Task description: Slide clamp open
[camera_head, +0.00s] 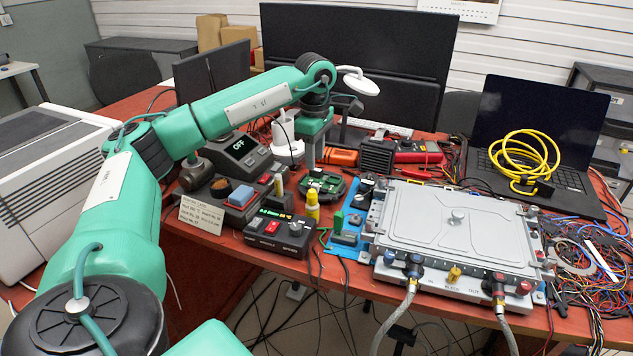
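A grey cold plate (457,225) lies on the red bench right of the middle. Two grey hoses run down off its front edge: the left hose (396,322) from a dark fitting with a blue cap (414,266), the right hose (507,333) from a fitting with a red part (499,287). A brass-coloured fitting (454,274) sits between them. I cannot pick out a clamp for certain at this size. My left gripper (312,160) points down above the bench behind a green round board, left of the plate and well away from the hoses. Its finger gap is unclear. My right gripper is not in view.
A black box with red buttons (279,234) and a yellow bottle (313,206) stand left of the plate. A laptop with coiled yellow cable (517,157) is behind right. Tangled wires (590,262) crowd the right. The space before the bench is open except for hanging cables.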

